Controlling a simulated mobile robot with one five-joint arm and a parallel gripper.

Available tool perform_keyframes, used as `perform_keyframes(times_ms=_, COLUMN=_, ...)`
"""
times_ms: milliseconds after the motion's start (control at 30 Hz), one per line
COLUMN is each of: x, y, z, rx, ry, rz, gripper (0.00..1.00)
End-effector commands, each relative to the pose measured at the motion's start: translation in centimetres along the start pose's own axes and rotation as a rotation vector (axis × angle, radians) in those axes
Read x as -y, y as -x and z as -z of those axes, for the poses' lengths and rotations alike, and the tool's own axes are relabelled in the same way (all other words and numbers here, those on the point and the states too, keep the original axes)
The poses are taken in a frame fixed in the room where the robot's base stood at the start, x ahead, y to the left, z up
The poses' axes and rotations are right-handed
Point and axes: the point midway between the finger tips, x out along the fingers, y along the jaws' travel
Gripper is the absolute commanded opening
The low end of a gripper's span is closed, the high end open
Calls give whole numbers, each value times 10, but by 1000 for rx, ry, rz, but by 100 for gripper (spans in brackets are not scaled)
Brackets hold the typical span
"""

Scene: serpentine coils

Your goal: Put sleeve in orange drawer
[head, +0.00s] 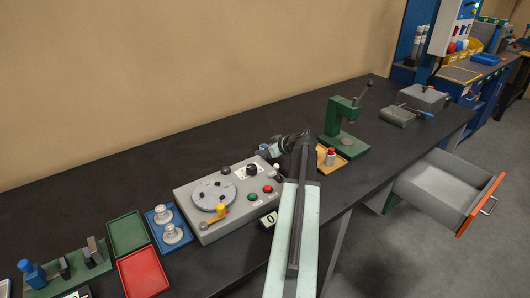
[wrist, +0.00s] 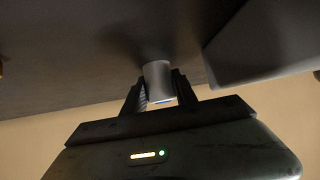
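A grey cylindrical sleeve (wrist: 158,78) with a blue edge sits between the fingers of my gripper (wrist: 159,92) in the wrist view. The fingers press against both its sides. In the head view my gripper (head: 272,148) is over the bench, behind the grey control box, and mostly hides the sleeve. I cannot tell whether the sleeve touches the bench. The orange drawer (head: 481,205) is pulled open below the bench at the right, with an orange front, a grey inside and nothing visible in it.
A grey control box (head: 190,195) with a dial and buttons stands on the dark bench (head: 110,195). A green press (head: 342,122) stands right of my arm, near a yellow tray (head: 327,164) with a red-topped bottle. Green, red and blue trays lie left. Grey boxes sit at the far right end.

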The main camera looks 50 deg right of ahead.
Motion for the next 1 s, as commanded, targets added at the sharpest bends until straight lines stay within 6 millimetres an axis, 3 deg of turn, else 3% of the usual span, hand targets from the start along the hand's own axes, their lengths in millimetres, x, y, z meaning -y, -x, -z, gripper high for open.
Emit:
perform_keyframes(times_ms=33, x=0, y=0, z=0, rx=1, ry=0, rz=0, gripper=47)
perform_keyframes(times_ms=67, x=0, y=0, z=0, rx=1, ry=0, rz=0, gripper=55)
perform_keyframes(times_ms=433, x=0, y=4, z=5, rx=1, ry=0, rz=-1, gripper=55)
perform_keyframes(times_ms=567, x=0, y=29, z=7, rx=1, ry=-1, rz=-3, gripper=55)
perform_keyframes(times_ms=800, x=0, y=90, z=8, rx=1, ry=-2, rz=-3, gripper=55)
perform_keyframes(times_ms=1000, x=0, y=119, z=5, rx=1, ry=-2, rz=-2, gripper=55)
